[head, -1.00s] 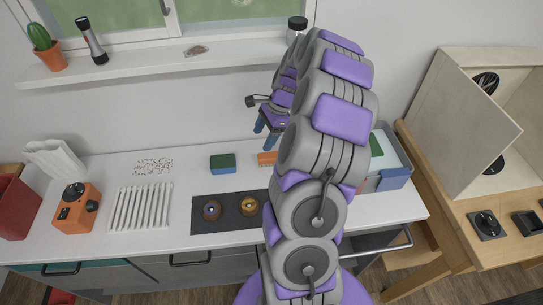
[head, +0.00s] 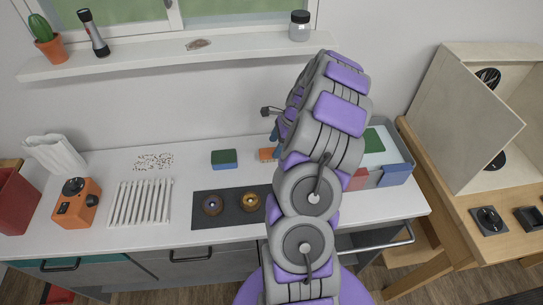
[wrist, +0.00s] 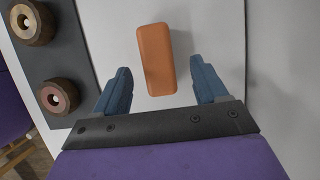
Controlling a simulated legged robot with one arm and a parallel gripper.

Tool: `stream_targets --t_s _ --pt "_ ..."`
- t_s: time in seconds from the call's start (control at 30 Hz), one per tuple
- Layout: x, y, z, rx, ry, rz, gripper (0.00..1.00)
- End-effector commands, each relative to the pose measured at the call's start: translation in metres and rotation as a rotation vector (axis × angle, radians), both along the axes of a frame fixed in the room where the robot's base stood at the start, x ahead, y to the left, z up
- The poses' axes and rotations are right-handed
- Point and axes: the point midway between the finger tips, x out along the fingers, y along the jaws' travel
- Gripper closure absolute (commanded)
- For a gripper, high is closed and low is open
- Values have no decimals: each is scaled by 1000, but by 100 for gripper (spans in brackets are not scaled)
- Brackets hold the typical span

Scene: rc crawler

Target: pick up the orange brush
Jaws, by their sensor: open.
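The orange brush (wrist: 156,58) lies on the white counter. In the wrist view its plain orange back faces me, and it sits between and just beyond my two blue fingertips. My gripper (wrist: 160,84) is open and empty, with a gap on both sides of the brush. In the head view the brush (head: 267,154) shows only in part, because my arm hides its right side. My gripper's fingers are mostly hidden behind my arm there. I cannot tell the exact height of the fingers above the counter.
A dark mat (head: 230,208) with two round knobbed pieces lies close to the brush. A green and blue sponge (head: 224,159) is left of it. A blue-grey tray (head: 397,174) stands to the right. A shelf (head: 150,62) with a jar (head: 299,26) runs above.

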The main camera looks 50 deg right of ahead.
Motion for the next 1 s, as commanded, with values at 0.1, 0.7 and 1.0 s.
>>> stream_targets --t_s 0.1,0.7,1.0 --pt "2 5 -15 4 2 2 28" --pt "10 15 -46 6 4 2 41" --pt "10 16 -46 7 5 2 70"
